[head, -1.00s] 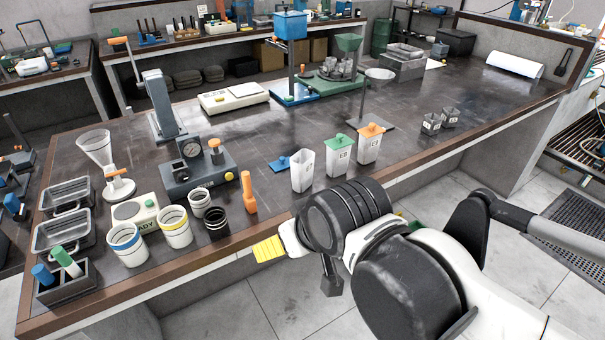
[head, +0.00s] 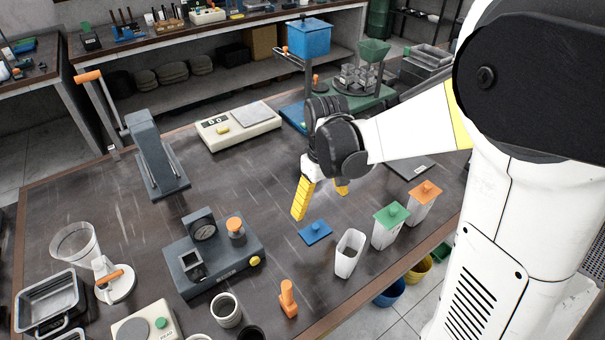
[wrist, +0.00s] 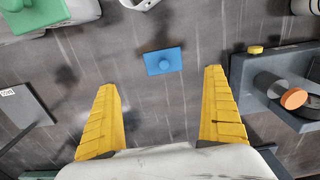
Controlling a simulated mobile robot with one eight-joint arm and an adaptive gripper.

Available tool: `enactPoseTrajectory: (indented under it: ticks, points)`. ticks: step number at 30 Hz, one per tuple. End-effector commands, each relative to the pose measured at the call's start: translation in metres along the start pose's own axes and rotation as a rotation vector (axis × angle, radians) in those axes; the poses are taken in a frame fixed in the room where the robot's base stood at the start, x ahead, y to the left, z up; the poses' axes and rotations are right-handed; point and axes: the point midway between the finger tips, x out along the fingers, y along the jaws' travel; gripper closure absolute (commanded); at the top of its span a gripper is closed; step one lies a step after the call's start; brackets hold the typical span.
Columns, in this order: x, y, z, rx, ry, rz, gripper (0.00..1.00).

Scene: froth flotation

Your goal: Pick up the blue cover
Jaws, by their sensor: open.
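The blue cover (head: 315,232) is a small flat square lid with a round knob on top. It lies on the dark bench to the left of an open white container (head: 348,254). In the wrist view the blue cover (wrist: 163,61) shows ahead of the fingertips, roughly centred between them. My gripper (head: 321,203) has yellow fingers and is above the bench, just behind the cover in the head view. In the wrist view my gripper (wrist: 160,78) is open and empty, its fingers wide apart, not touching the cover.
White containers with a green lid (head: 391,214) and an orange lid (head: 425,191) stand to the right. A grey gauge device (head: 212,255) and an orange-handled tool (head: 288,298) stand to the left and front. A scale (head: 238,128) sits farther back. Bench is clear around the cover's left side.

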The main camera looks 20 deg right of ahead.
Motion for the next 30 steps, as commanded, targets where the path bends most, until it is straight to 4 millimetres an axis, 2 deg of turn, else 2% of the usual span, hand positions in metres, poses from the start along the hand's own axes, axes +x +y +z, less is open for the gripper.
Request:
enactPoseTrajectory:
  ticks: [9, 17, 25, 30]
  points:
    - [0.048, 0.000, -0.002, -0.006, -0.012, -0.004, 0.01]
    - [0.066, -0.002, -0.002, -0.006, -0.011, -0.004, 0.01]
    - [0.107, -0.008, -0.005, -0.005, -0.011, -0.004, 0.01]
    - [0.112, -0.008, -0.005, -0.005, -0.011, -0.004, 0.01]
